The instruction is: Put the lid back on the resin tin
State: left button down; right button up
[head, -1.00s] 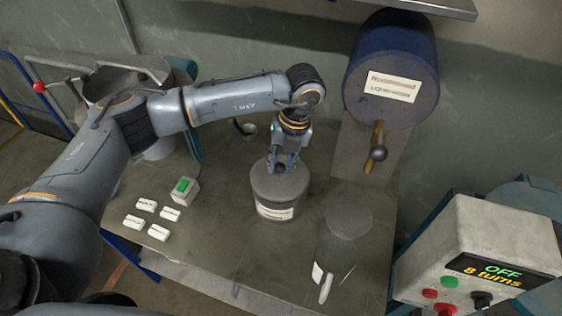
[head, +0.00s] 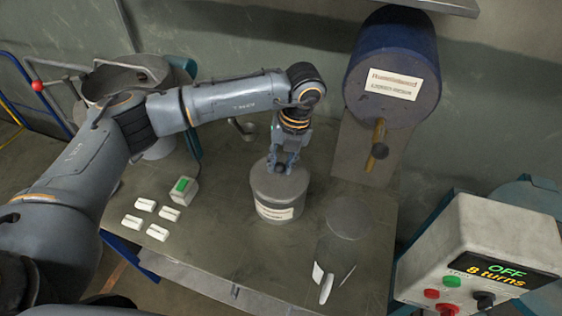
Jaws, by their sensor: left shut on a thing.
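The resin tin (head: 278,208) is a grey round tin with a white label, standing upright on the bench. Its grey lid (head: 293,184) lies on top of the tin and appears level, though I cannot tell whether it is fully seated. My left gripper (head: 282,168) points down over the lid's middle and is shut on the lid's knob, which its fingers mostly hide. My right gripper is not in view.
A clear jug (head: 336,250) stands right of the tin near the front edge. A blue drum with a tap (head: 391,75) is behind. Small white blocks (head: 157,232) and a green-button box (head: 183,190) lie left. A control box (head: 470,260) reads OFF, 8 turns.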

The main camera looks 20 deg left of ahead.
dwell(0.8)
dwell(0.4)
pick_arm(q)
jog(key=c, duration=0.5)
grip_release()
jog(key=shift+r, duration=0.1)
jog(key=shift+r+p, duration=1.5)
jog(key=shift+r, duration=1.95)
grip_shut()
